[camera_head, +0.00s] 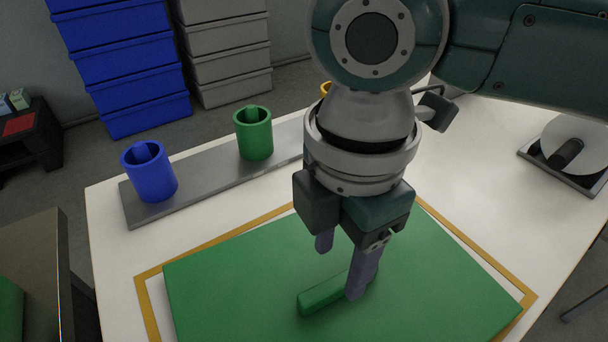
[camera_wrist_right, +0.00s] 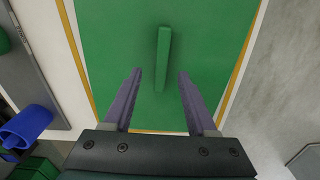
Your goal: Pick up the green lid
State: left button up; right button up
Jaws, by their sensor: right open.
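The green lid (camera_head: 230,290) is a large flat green panel lying on the table, with a raised green bar handle (camera_head: 322,294) on top. My right gripper (camera_head: 340,268) is over the lid with its purple fingers pointing down. It is open and empty. In the head view one finger passes in front of the handle and hides part of it. In the right wrist view the lid (camera_wrist_right: 110,40) fills the middle, and the handle (camera_wrist_right: 163,60) lies lengthwise between the two fingertips (camera_wrist_right: 160,72). I cannot tell whether the fingers reach down beside it. My left gripper is not in view.
A yellow border (camera_head: 150,305) frames the lid on the white table (camera_head: 110,230). Behind it, a grey strip (camera_head: 200,182) carries a blue cup (camera_head: 150,175) and a green cup (camera_head: 256,135). Blue bins (camera_head: 125,60) are stacked behind.

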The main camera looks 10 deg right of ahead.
aim_at(340, 281)
jog(key=f, duration=0.2)
jog(key=f+b, duration=0.1)
jog(key=f, duration=0.2)
jog(key=shift+d, duration=0.2)
jog(key=shift+r, duration=0.1)
grip_shut()
dwell(1.1)
